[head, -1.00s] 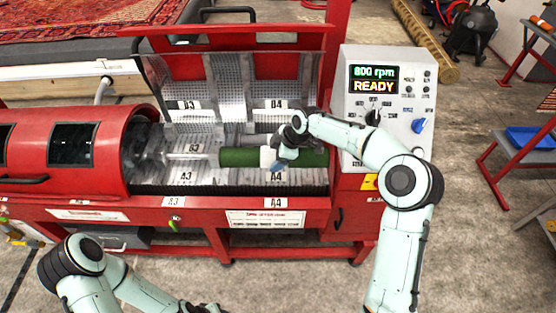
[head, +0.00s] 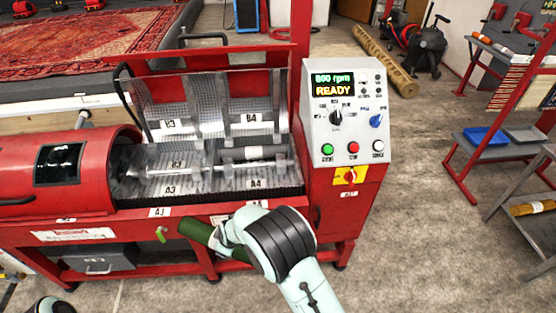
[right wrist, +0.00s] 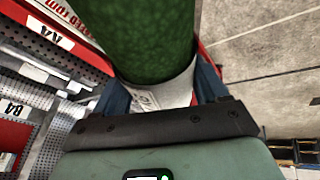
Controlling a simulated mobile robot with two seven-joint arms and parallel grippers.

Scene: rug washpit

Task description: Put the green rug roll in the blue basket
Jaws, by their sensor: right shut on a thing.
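The green rug roll (head: 193,230) is out of the red machine, in front of its front edge in the head view. My right gripper (head: 222,238) is shut on it around a pale band; my arm hides part of the roll. In the right wrist view the roll (right wrist: 140,35) lies between the blue fingers of my gripper (right wrist: 160,92). A blue basket (head: 482,138), shallow and tray-like, sits on a rack shelf at the right.
The red machine with a raised clear lid holds a grey roll (head: 253,153) with a white band. Its control panel (head: 345,110) stands at the right end. A grey tray (head: 525,134) is beside the blue basket. Concrete floor (head: 415,200) is open between machine and rack.

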